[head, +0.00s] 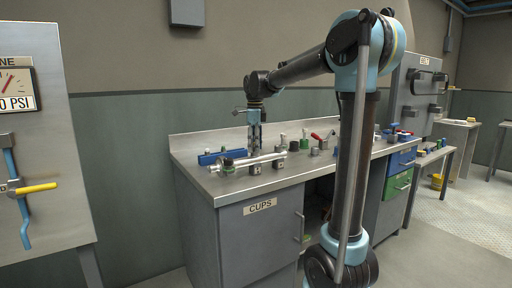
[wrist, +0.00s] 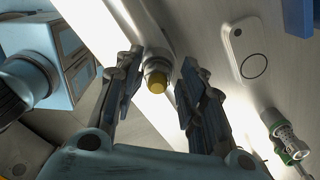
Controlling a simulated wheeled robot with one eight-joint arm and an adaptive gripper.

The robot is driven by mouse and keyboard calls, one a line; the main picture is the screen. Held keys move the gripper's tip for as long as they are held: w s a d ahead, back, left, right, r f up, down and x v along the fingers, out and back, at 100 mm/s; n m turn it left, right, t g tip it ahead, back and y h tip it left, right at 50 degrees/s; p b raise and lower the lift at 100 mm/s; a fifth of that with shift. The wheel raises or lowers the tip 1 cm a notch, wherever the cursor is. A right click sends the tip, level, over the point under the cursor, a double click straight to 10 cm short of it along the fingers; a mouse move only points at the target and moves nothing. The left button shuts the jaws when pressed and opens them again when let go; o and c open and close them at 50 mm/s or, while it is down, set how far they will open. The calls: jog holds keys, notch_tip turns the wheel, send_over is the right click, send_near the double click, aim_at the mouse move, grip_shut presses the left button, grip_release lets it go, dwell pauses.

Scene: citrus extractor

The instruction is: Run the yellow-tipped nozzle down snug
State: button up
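The yellow-tipped nozzle (wrist: 183,92) shows in the wrist view as a yellow end on a metal collar, between and beyond my two fingers. My gripper (wrist: 160,88) is open, with one finger on each side of the nozzle and visible gaps at both sides. I cannot tell how far the tip is from the fingertips in depth. In the head view my gripper (head: 254,140) points straight down over a silver cylinder (head: 246,161) that lies across dark blocks on the bench. The yellow tip cannot be made out in the head view.
The steel bench (head: 223,186) holds a blue bar (head: 220,156) and several small fittings and a red-handled clamp (head: 322,136) to the right. In the wrist view, a green-ringed metal fitting (wrist: 287,138) lies at lower right. A gauge panel (head: 40,150) stands at left.

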jog(key=shift+n, duration=0.4)
jog(key=shift+n, duration=0.8)
jog(key=shift+n, duration=0.9)
jog(key=shift+c, duration=0.4)
jog(key=c, duration=0.4)
jog(key=shift+o, duration=0.2)
